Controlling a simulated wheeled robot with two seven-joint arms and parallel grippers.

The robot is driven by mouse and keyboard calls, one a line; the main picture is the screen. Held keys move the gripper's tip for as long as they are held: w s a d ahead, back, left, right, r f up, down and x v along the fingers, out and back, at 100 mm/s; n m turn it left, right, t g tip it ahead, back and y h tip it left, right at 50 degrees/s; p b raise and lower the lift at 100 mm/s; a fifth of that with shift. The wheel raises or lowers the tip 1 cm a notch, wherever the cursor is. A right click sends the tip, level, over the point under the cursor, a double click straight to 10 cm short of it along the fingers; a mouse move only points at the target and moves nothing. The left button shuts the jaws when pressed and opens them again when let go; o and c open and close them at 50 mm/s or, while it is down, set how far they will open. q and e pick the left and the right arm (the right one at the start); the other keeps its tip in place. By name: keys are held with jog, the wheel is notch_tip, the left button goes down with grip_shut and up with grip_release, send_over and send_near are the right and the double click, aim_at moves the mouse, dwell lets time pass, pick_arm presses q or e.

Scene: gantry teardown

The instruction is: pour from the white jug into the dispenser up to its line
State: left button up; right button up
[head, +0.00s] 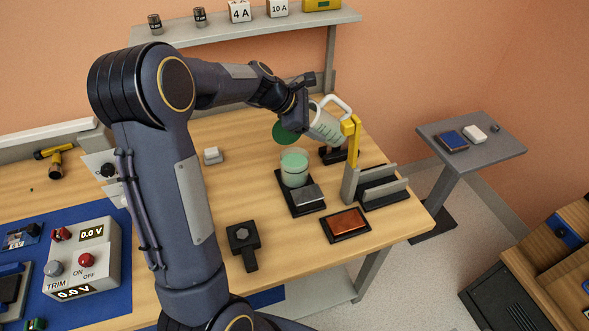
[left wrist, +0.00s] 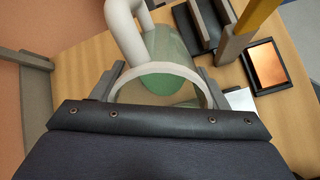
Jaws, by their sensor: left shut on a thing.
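The white jug (head: 326,127) has a white handle, a see-through body with marks, and is tilted above the table. My left gripper (head: 301,112) is shut on it. In the left wrist view the jug's pale rim (left wrist: 160,68) lies between the fingers (left wrist: 163,84), with green liquid inside. The dispenser (head: 294,168) appears to be the clear cup on a black base, below and left of the jug, apart from it. It holds pale green liquid; its line is too small to make out. No falling stream is clear. My right gripper is out of view.
A yellow-topped grey post (head: 351,165) stands close right of the jug, beside a black slotted holder (head: 381,187). A copper plate (head: 346,224) and a black clamp-like part (head: 242,240) lie in front. A wall shelf (head: 250,28) runs behind my arm.

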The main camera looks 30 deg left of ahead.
pick_arm(q)
jog(key=shift+r+g+y+p, duration=0.45)
jog(key=shift+g+y+p, duration=0.45)
jog(key=shift+p, duration=2.55)
jog(key=shift+s+f+g+y, duration=0.1)
jog(key=shift+f+g+y, duration=0.2)
jog(key=shift+g, duration=0.2)
jog(key=shift+g+y, duration=0.6)
jog(key=shift+s+a+g+y, duration=0.2)
jog(key=shift+g+y, duration=0.6)
jog(key=shift+g, duration=0.2)
jog(key=shift+s+a+g, duration=0.1)
jog(key=shift+a+g, duration=0.05)
jog(key=shift+g, duration=0.15)
